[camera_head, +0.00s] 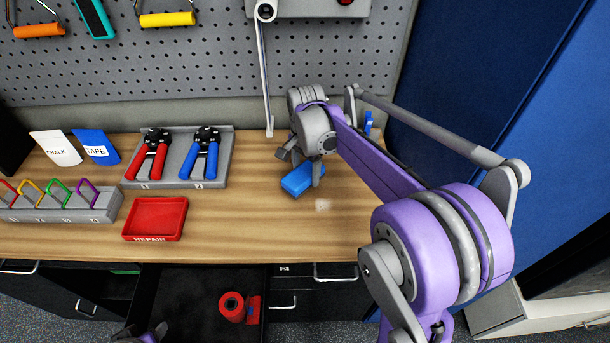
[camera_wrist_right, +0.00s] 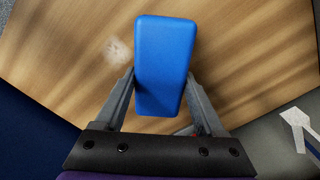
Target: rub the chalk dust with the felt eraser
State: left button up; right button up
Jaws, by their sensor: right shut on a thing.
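A blue block, the felt eraser (camera_head: 299,180), is at the right part of the wooden bench in the head view. My right gripper (camera_head: 303,172) is shut on it from above; in the right wrist view the eraser (camera_wrist_right: 163,62) sits between the two fingers of the gripper (camera_wrist_right: 158,105). Whether the eraser touches the bench I cannot tell. The chalk dust (camera_head: 323,205) is a small pale smudge on the wood, just right of and nearer than the eraser. It also shows in the wrist view (camera_wrist_right: 116,50), left of the eraser and apart from it.
A red tray (camera_head: 156,219) lies left of the eraser. A grey holder (camera_head: 214,162) bears red and blue pliers. A rack (camera_head: 62,207) of coloured carabiners stands farther left. An open drawer (camera_head: 183,300) holds a red roll. The bench around the dust is clear.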

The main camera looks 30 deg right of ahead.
aim_at(306, 170)
jog(key=r, duration=0.1)
jog(key=r+p, duration=0.1)
jog(key=shift+w+d+r, duration=0.2)
jog(key=shift+r, duration=0.1)
jog(key=shift+s+a+r+p, duration=0.15)
jog(key=shift+r+p, duration=0.15)
jog(key=shift+r, duration=0.45)
pick_arm(q)
jog(key=r, duration=0.2)
jog(key=w+a+r, duration=0.1)
jog(key=shift+w, duration=0.1)
jog(key=shift+d+f, duration=0.1)
pick_arm(e)
jog(key=shift+f, duration=0.1)
